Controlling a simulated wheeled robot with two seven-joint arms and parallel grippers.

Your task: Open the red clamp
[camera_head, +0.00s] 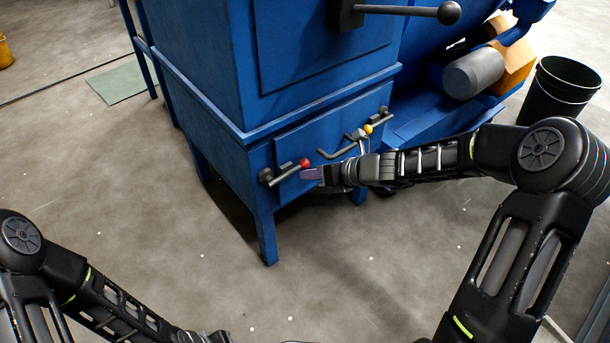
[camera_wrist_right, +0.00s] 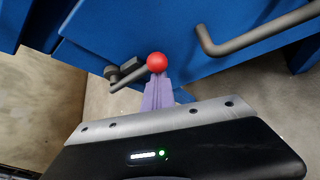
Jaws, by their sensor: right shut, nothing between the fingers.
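The red clamp is a dark lever with a red ball knob (camera_head: 305,163) on the lower front panel of the blue machine (camera_head: 330,125). Its lever lies along the panel, with the pivot at the left end. In the right wrist view the red knob (camera_wrist_right: 157,62) is straight ahead of the fingertips. My right gripper (camera_head: 312,174) is shut and empty, with its purple-grey fingers just below and right of the knob. I cannot tell whether they touch it. My left gripper is at the bottom edge of the head view, its fingers hidden.
A second clamp with a yellow knob (camera_head: 368,129) is on the right of the panel, and a bent dark handle (camera_head: 338,152) lies between the two clamps. A black bin (camera_head: 560,88) stands at the right. The floor in front is clear.

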